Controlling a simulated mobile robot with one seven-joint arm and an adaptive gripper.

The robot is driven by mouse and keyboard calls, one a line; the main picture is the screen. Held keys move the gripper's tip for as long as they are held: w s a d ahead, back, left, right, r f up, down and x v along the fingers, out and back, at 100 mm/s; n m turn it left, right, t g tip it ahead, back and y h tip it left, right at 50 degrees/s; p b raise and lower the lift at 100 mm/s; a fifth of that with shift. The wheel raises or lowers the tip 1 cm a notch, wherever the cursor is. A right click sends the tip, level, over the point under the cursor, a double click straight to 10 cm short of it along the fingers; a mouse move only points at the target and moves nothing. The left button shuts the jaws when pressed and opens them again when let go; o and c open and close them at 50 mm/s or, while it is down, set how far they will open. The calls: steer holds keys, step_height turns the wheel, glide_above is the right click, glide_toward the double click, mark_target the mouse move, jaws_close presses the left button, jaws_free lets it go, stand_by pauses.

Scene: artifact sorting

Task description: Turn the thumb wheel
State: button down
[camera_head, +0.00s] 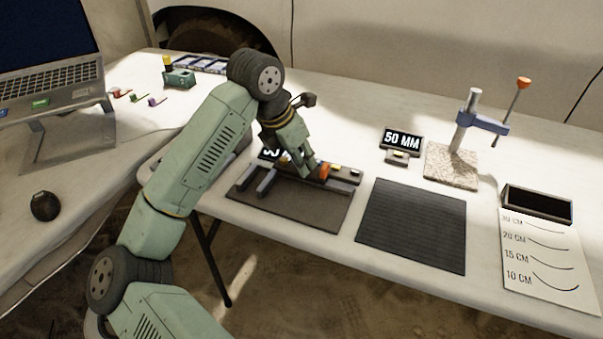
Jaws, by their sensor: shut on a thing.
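The thumb wheel appears to be the small orange part (324,170) on the dark fixture (300,207) on the table. My gripper (311,172) reaches down to it from the upper left, and its fingertips are closed at the orange part. The fingers and arm hide some of the fixture and part of a black display behind it. A small yellow piece (337,167) sits on the fixture just right of the orange part. The exact grip on the orange part is too small to see clearly.
A black ribbed mat (412,226) lies right of the fixture. A "50 MM" display (402,140) stands behind it. A stand with an orange-topped post (452,166), a dark tray (537,203) and a length chart (541,262) are farther right. A laptop (50,85) and mouse (45,206) are left.

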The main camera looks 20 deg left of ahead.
steer(key=shift+m+h, duration=0.3)
steer(key=shift+m, duration=0.3)
steer(key=c, duration=1.7)
jaws_free()
steer(key=shift+d, duration=0.1)
steer(key=v, duration=1.2)
steer(key=shift+w, duration=0.2)
